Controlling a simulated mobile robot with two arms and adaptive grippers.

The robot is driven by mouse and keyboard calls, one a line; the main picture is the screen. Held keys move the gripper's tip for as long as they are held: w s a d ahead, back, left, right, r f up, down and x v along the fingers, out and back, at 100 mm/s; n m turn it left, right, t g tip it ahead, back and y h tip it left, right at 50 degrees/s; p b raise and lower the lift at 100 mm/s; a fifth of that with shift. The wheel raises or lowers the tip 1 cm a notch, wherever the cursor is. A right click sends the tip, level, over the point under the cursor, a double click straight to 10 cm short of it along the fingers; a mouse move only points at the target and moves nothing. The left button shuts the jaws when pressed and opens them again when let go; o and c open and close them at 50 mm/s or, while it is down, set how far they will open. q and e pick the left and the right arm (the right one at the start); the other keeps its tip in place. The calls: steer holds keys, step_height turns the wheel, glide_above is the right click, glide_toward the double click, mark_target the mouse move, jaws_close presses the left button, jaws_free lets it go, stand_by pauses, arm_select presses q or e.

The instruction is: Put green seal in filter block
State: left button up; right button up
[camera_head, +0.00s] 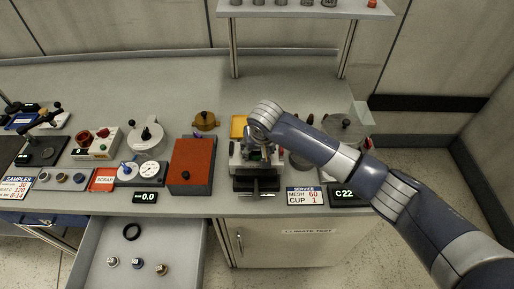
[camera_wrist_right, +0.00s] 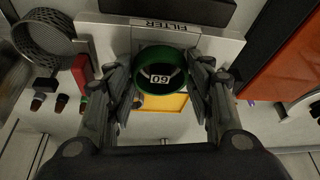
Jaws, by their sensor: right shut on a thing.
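The green seal (camera_wrist_right: 160,86) is a green ring between the fingers of my right gripper (camera_wrist_right: 160,75), which is shut on it. Through the ring I see a dark inside with a "60" mark. The grey filter block (camera_wrist_right: 215,45), labelled "FILTER", lies right behind and under the ring in the wrist view. I cannot tell whether the ring touches its seat. In the head view the filter block (camera_head: 242,165) stands at the bench front, with my right gripper (camera_head: 262,150) over it, partly hidden by my arm. My left gripper is not in view.
A red-orange box (camera_head: 192,165) stands close left of the filter block. A yellow piece (camera_head: 239,126) lies behind it. A mesh basket (camera_wrist_right: 45,40) is on its other side. An open drawer (camera_head: 185,235) below holds a black ring (camera_head: 131,232) and small pieces.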

steer(key=shift+f+p, duration=0.2)
steer(key=shift+p, duration=0.1)
stand_by(0.7)
steer(key=o, duration=0.9)
steer(key=o, duration=0.3)
steer(key=shift+o, duration=0.2)
steer(key=shift+r, duration=0.15)
step_height(320, 180, up, 5)
steer(key=p, duration=0.6)
steer(key=shift+r, duration=0.2)
step_height(320, 180, up, 2)
steer(key=shift+r, duration=0.2)
